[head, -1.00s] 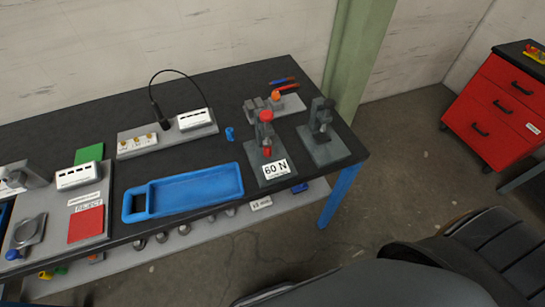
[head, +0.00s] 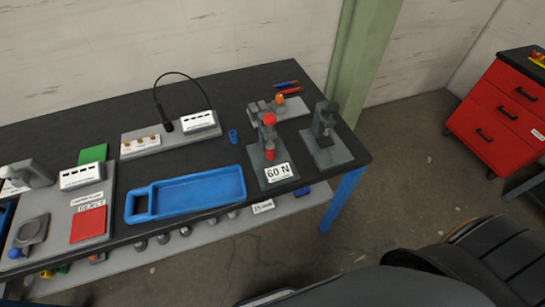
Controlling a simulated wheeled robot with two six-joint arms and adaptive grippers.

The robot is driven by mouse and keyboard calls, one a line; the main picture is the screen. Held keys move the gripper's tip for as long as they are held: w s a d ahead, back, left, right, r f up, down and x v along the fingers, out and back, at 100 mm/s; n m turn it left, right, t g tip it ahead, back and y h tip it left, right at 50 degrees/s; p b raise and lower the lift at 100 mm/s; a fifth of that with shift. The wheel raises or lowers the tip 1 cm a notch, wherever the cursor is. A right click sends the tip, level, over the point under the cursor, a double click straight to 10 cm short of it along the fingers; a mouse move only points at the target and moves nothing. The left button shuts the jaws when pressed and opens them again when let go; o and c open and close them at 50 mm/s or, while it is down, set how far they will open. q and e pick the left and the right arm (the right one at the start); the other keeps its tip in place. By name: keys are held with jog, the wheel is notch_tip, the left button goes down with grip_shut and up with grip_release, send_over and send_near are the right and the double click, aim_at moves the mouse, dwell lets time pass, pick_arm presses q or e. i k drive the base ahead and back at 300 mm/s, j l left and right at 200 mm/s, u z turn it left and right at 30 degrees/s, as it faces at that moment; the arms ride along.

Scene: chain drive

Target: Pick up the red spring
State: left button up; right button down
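A small red piece (head: 270,155) sits low in the dark grey press stand (head: 280,176) labelled 60 N, near the right end of the bench. It may be the red spring, but it is too small to make out coils. A red knob (head: 269,119) tops the same stand. Neither of my grippers is in view.
The black bench (head: 80,124) holds a blue tray (head: 242,185), a small blue piece (head: 233,136), a second grey stand (head: 326,148) and a fixture with an orange knob (head: 280,99). A red drawer cabinet (head: 500,110) stands at right, across open floor (head: 400,150).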

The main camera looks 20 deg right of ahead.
aim_at(270, 154)
jog(key=k+j, duration=0.1)
jog(key=j, duration=0.5)
jog(key=k+j, duration=0.1)
jog(key=j, duration=0.45)
jog(key=j+z, duration=0.1)
jog(key=j, duration=0.5)
jog(key=k, duration=0.05)
